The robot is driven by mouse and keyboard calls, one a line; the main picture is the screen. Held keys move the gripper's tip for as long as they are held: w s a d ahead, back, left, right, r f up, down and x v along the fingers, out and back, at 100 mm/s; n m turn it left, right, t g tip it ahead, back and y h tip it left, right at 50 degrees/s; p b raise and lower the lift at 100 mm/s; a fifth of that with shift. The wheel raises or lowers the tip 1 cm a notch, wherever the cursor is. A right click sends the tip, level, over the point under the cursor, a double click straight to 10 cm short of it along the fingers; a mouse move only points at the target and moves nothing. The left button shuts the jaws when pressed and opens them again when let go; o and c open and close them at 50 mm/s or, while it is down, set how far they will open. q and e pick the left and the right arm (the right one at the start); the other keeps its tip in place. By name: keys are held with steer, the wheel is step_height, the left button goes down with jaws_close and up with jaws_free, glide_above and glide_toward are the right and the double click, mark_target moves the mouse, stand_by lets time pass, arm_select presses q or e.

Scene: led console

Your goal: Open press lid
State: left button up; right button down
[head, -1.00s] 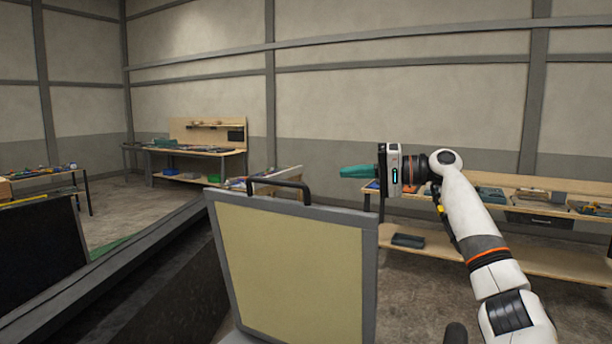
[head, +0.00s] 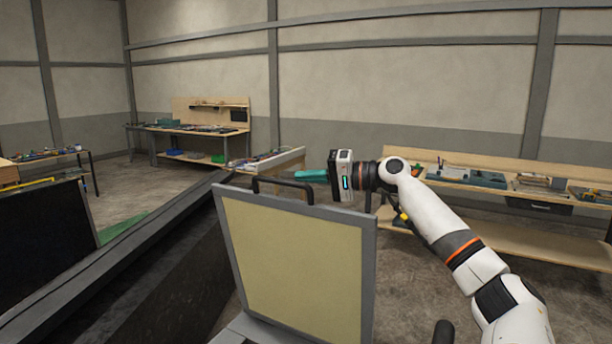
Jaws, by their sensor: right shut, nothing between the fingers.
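The press lid (head: 295,268) stands raised, a pale yellow panel in a grey frame, tilted slightly. Its black handle (head: 283,183) sticks up from the top edge. My right gripper (head: 303,176) is just above and behind the lid's top edge, by the right end of the handle. Its teal fingers are closed together and point left, with nothing visible between them. I cannot tell whether they touch the handle. The lower part of the press is mostly out of view; a grey strip of it (head: 250,330) shows below the lid. My left gripper is not in view.
A long dark console edge (head: 120,255) runs diagonally to the left of the lid, with a dark panel (head: 45,235) at far left. Workbenches with tools stand behind, one at the back (head: 190,130) and one at right (head: 500,235).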

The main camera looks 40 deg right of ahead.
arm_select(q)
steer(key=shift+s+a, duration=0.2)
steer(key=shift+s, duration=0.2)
arm_select(e)
steer(key=shift+a+f, duration=0.25)
steer(key=shift+a, duration=0.05)
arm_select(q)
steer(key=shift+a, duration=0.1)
arm_select(e)
steer(key=shift+a, duration=0.15)
arm_select(q)
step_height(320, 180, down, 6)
steer(key=b, duration=0.6)
arm_select(e)
steer(key=s+a+f+n, duration=0.1)
steer(key=s+a, duration=0.1)
steer(key=a, duration=0.6)
steer(key=shift+s+f+n, duration=0.2)
steer(key=shift+f+n, duration=0.15)
steer(key=shift+n, duration=0.05)
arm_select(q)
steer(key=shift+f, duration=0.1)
